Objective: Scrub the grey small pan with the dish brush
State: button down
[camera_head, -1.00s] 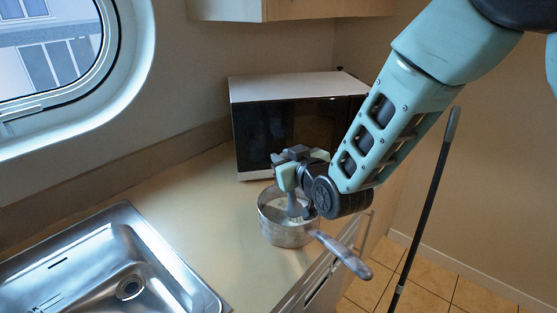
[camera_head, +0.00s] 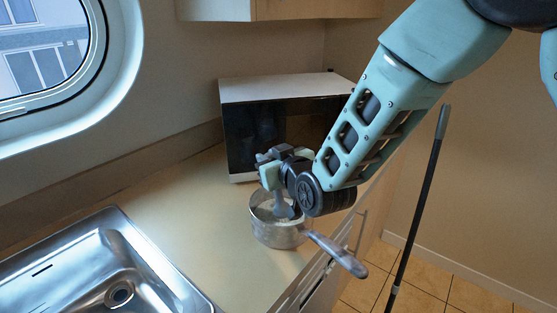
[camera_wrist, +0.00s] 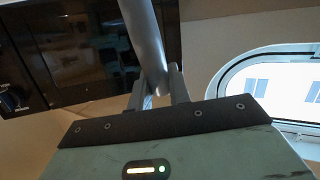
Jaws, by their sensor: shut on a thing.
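The grey small pan (camera_head: 279,234) stands on the counter in the head view, its long handle (camera_head: 336,254) pointing right and forward past the counter edge. My gripper (camera_head: 273,187) is right above the pan, pointing down. It is shut on the dish brush (camera_head: 283,207), a grey piece that reaches down into the pan. In the wrist view the brush's grey round handle (camera_wrist: 143,40) passes between my two fingers (camera_wrist: 160,90). The brush's lower end is hidden inside the pan, so I cannot tell whether it touches the bottom.
A microwave (camera_head: 262,92) stands close behind my gripper. A metal sink (camera_head: 107,270) is set in the counter at left front. The counter (camera_head: 180,205) between sink and pan is clear. A dark pole (camera_head: 420,200) stands at right over the tiled floor.

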jog(key=shift+r+b, duration=0.1)
jog(key=shift+b, duration=0.8)
jog(key=shift+a+f+b, duration=0.15)
jog(key=shift+f+b, duration=0.05)
jog(key=shift+b, duration=2.75)
jog(key=shift+a+r, duration=0.1)
jog(key=shift+a, duration=1.75)
